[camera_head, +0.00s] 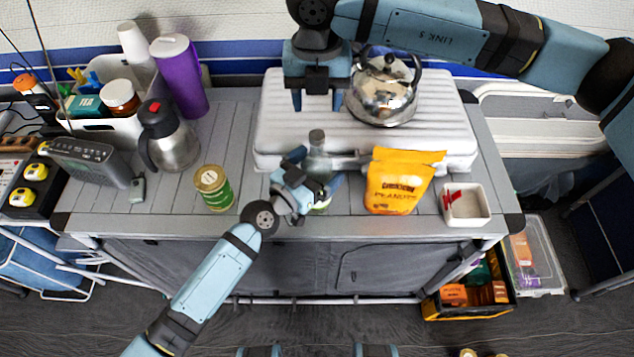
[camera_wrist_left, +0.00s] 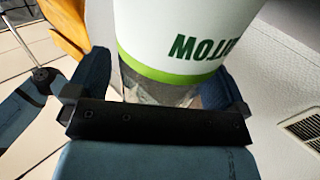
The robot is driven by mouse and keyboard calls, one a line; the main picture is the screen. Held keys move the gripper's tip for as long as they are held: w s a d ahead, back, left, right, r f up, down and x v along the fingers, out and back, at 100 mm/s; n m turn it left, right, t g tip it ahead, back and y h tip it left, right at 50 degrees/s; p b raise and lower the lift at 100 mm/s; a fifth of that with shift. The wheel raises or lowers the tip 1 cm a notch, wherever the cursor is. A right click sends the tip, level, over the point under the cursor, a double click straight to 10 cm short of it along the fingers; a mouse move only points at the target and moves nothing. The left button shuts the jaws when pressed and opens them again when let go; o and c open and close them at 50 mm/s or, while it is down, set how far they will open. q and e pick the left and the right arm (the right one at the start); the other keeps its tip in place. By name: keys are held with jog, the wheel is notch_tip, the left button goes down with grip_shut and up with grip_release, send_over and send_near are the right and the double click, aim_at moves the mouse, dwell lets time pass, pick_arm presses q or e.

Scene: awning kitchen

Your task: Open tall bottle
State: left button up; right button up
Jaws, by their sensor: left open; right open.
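The tall bottle (camera_head: 317,160) is clear with a grey cap and stands upright near the front of the table. In the left wrist view the bottle (camera_wrist_left: 180,35) shows a white label with dark green letters and a green band. My left gripper (camera_head: 318,175) is low at the bottle, open, with a finger on each side of it. Whether the fingers touch it I cannot tell. My right gripper (camera_head: 318,98) is open and empty above the white case, fingers down, just behind and above the cap (camera_head: 316,137). The bottle's lower part is partly hidden by my left gripper.
A ribbed white case (camera_head: 285,125) with a steel kettle (camera_head: 382,95) lies behind the bottle. An orange peanuts bag (camera_head: 395,185) is to the right, with a white bowl (camera_head: 466,205) beyond. A green can (camera_head: 213,188) and a steel jug (camera_head: 170,140) stand left.

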aim_at(317, 134)
pick_arm(q)
jog(key=c, duration=1.7)
jog(key=shift+c, duration=0.5)
pick_arm(e)
jog(key=m, duration=0.8)
jog(key=shift+f+m, duration=0.1)
jog(key=shift+m, duration=0.3)
jog(key=shift+f, duration=3.9)
